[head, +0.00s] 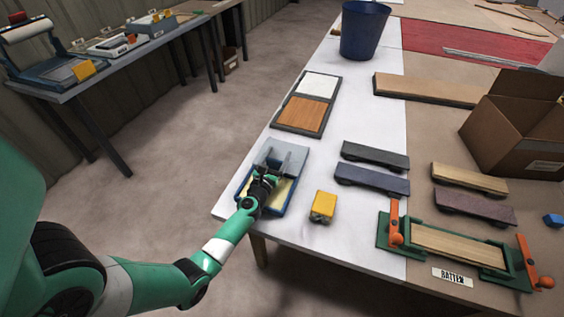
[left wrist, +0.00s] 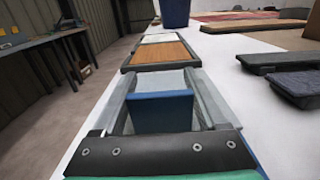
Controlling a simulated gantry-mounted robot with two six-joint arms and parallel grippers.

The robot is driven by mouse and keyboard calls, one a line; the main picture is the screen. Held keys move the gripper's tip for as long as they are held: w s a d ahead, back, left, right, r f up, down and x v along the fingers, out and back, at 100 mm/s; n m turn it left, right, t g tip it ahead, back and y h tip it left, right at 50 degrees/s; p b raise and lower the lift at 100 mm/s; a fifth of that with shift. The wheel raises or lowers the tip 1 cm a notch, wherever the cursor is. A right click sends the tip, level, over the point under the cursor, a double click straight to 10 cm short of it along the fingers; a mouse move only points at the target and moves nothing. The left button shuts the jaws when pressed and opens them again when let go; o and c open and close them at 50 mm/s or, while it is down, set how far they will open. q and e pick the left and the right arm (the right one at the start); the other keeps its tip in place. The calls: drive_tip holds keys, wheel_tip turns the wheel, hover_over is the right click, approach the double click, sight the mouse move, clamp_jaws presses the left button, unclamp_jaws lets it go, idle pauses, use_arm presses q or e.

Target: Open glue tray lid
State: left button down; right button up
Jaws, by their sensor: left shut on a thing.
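The glue tray (head: 240,192) is a blue tray at the near left corner of the white-covered table, with a pale yellow inside partly showing. A grey-blue lid panel (head: 296,151) shows at its far side; how far it is raised is hard to tell. My left gripper (head: 273,162) is over the tray, its two grey fingers pointing away from me. In the left wrist view a blue piece (left wrist: 160,112) fills the space between the fingers, and the gripper is shut on it; it looks like part of the lid. My right gripper is not in view.
A framed panel with white and wood-brown halves (head: 305,113) lies behind the tray. A yellow block-shaped item (head: 323,206) stands to its right. Dark sanding blocks (head: 372,180), a green clamp jig (head: 385,232) and a cardboard box (head: 500,125) are farther right. A blue bucket (head: 364,30) stands behind.

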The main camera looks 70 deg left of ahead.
use_arm(q)
unclamp_jaws()
drive_tip(key=p+v, duration=0.1)
drive_tip(key=v, duration=1)
drive_tip(key=shift+s+d, duration=0.2)
drive_tip(key=shift+d, duration=0.15)
